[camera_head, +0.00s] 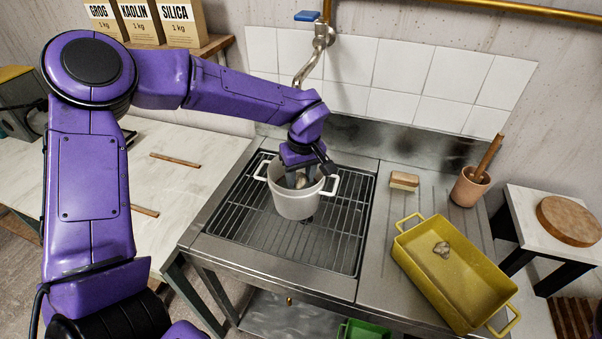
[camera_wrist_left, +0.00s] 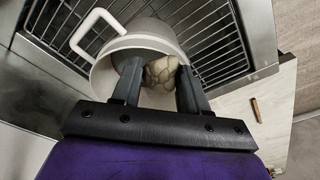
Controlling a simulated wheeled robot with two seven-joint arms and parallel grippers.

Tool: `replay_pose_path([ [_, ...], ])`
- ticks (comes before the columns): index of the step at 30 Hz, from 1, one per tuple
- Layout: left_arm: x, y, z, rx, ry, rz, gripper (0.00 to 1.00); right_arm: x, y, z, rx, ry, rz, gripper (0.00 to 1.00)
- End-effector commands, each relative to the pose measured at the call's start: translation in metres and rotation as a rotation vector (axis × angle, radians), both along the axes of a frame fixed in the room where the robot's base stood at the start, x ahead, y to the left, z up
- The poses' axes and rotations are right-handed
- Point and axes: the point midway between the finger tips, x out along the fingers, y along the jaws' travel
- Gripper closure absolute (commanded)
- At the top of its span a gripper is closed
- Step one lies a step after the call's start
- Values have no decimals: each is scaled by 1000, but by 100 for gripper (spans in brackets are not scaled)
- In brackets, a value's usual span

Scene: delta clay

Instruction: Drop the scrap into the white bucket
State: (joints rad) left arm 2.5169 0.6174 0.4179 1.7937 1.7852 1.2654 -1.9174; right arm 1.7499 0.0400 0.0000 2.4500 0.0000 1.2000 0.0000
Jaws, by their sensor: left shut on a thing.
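The white bucket (camera_head: 296,203) is a pot-like vessel with two side handles, standing upright on the sink's wire grid. My left gripper (camera_head: 300,178) points down into its mouth. In the left wrist view the gripper (camera_wrist_left: 158,85) is shut on a lumpy pale scrap (camera_wrist_left: 160,70), held between the fingers inside the bucket's rim (camera_wrist_left: 104,60). Whether the scrap touches the bucket's floor cannot be told. My right gripper is not in view.
The wire grid (camera_head: 240,222) around the bucket is clear. A tap (camera_head: 315,55) hangs behind my arm. A brush or sponge (camera_head: 404,181) and a terracotta pot with a wooden tool (camera_head: 469,187) stand on the drainboard. A pale worktable (camera_head: 185,185) is at left.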

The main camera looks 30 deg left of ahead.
Motion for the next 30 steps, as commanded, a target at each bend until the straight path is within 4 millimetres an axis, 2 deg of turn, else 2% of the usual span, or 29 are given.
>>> replay_pose_path([
  [8, 0, 0, -6, -1, -1, 0, 88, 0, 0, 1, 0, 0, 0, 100],
  [9, 0, 0, -6, -1, -1, 0, 47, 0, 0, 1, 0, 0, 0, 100],
  [11, 0, 0, -6, 0, 0, 0, 31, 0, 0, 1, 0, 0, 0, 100],
  [19, 0, 0, -5, 0, 0, 0, 31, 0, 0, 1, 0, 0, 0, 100],
  [22, 0, 0, 2, 2, -3, 1, 31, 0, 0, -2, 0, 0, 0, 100],
  [26, -1, -3, 30, -1, -5, 1, 31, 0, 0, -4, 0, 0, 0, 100],
  [30, -3, -7, 69, -1, -5, 1, 31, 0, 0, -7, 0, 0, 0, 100],
])
